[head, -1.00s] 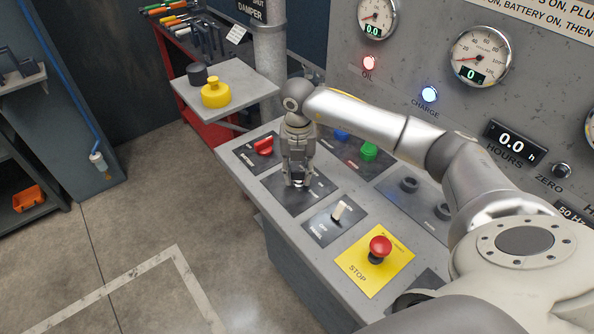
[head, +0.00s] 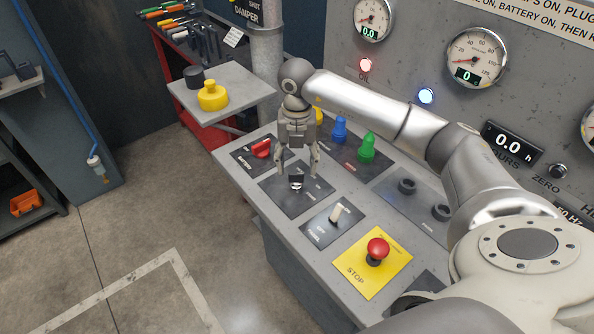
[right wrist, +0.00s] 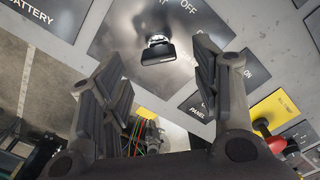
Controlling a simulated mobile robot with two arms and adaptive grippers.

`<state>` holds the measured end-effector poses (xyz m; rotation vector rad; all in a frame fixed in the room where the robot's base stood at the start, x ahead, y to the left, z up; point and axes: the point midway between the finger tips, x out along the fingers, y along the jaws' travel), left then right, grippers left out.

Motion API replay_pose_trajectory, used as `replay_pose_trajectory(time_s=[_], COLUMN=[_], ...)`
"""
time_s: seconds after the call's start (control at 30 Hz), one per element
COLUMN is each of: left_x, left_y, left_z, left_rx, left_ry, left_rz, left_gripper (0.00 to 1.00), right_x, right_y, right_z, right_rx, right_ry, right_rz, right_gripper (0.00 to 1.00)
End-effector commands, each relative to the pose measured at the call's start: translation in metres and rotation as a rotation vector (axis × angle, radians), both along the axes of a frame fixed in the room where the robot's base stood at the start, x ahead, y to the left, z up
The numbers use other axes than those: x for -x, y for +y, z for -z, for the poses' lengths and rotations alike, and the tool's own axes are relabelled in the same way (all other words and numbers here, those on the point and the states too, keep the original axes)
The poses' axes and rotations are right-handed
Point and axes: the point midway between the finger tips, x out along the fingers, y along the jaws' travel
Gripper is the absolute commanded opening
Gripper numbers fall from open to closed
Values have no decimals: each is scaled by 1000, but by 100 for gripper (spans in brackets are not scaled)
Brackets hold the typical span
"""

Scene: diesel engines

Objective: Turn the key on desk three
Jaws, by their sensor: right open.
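The key (head: 296,181) is a small dark-topped piece with a bright metal collar, standing in a dark plate on the grey sloping desk. In the right wrist view, the key (right wrist: 157,50) shows its flat dark bow lying crosswise, with the word OFF above and right of it. My right gripper (head: 297,171) points down over the key, with one finger on each side. In the right wrist view, the gripper (right wrist: 155,55) is open and empty, apart from the key. My left gripper is not in view.
On the desk are a red switch (head: 262,148), a white toggle (head: 336,213), a red stop button (head: 377,249), a green knob (head: 367,147) and a blue knob (head: 340,130). Gauges line the panel (head: 430,50).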

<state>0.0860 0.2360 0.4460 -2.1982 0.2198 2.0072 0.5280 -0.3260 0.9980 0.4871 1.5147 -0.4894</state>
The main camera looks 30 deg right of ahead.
Motion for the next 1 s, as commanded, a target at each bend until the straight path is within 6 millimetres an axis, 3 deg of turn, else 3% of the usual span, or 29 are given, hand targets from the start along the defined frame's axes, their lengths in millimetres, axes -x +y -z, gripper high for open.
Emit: replay_pose_trajectory(time_s=[0.2, 0.4, 1.0], left_x=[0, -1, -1], left_y=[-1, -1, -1], left_z=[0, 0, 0], left_rx=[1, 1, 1], left_ry=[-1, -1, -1], left_rz=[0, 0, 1], left_gripper=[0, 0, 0], right_x=[0, 1, 1], right_y=[-2, -3, -3], right_z=[-47, -70, -74], right_rx=[2, 2, 2], right_ry=[-4, -1, 1], right_rz=[1, 3, 2], right_gripper=[57, 57, 57])
